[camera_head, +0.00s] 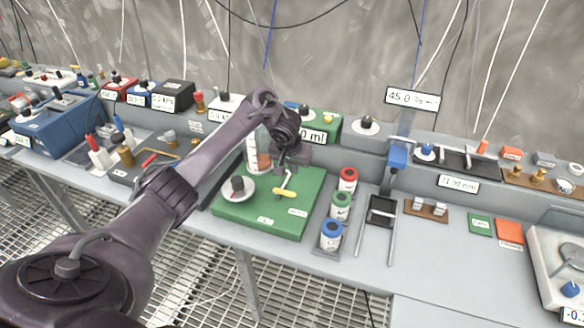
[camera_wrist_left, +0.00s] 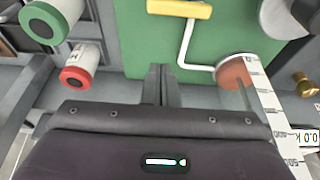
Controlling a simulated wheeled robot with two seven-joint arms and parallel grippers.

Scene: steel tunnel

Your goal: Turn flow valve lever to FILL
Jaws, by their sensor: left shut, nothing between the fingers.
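The lever has a yellow handle (camera_head: 284,193) on a bent pale rod, and lies over the green board (camera_head: 265,232) on the bench. Small white labels on the board are too small to read. In the left wrist view the yellow handle (camera_wrist_left: 180,8) is at the top edge, and its white rod bends down and right towards a reddish round part (camera_wrist_left: 233,72). My left gripper (camera_head: 291,168) is over the back of the board, behind the handle. Its fingers (camera_wrist_left: 162,85) are shut with nothing between them, apart from the handle. My right gripper is in neither view.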

